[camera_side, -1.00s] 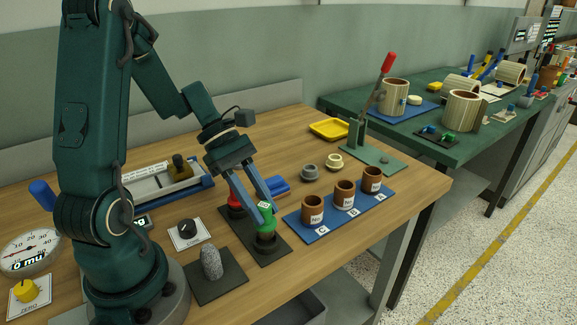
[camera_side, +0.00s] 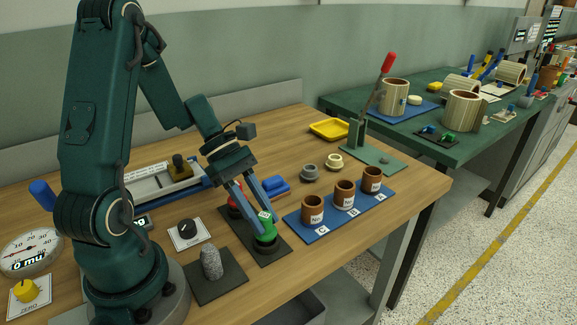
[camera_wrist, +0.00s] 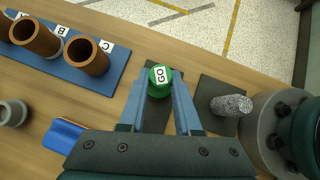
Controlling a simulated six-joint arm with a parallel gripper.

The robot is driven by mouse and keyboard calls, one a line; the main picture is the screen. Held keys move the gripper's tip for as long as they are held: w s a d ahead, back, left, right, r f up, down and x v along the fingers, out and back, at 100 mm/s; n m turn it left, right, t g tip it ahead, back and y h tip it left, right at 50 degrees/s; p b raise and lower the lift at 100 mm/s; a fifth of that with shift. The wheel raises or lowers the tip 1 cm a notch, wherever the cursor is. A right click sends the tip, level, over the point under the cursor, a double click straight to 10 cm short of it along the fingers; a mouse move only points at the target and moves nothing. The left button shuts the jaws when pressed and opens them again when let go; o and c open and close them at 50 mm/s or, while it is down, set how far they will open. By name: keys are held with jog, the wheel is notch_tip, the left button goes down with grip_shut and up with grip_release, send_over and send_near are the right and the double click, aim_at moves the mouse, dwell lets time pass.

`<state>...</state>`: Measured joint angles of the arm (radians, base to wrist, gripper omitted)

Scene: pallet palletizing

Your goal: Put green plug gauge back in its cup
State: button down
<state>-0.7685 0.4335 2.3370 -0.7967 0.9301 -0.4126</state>
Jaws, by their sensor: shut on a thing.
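The green plug gauge (camera_side: 265,227), with a white GO label on top, stands over the dark mat (camera_side: 266,257) in front of my arm. My gripper (camera_side: 262,212) is shut on it from above, one finger on each side. In the wrist view the gauge (camera_wrist: 160,81) sits between the fingertips of my gripper (camera_wrist: 160,90), its label facing the camera. The green base (camera_side: 267,243) directly under the gauge is partly hidden; I cannot tell how deep the gauge sits in it. A red gauge (camera_side: 234,205) stands behind on the same mat, partly covered by a finger.
A grey rough piece (camera_side: 212,263) on a dark pad and a black knob (camera_side: 187,229) are close by. A blue tray (camera_side: 318,231) with three brown cups (camera_side: 345,194) is to the right. A blue block (camera_side: 275,186) lies behind.

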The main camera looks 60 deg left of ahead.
jog(key=shift+f, duration=0.1)
dwell(0.7)
jog(key=c, duration=0.5)
grip_release()
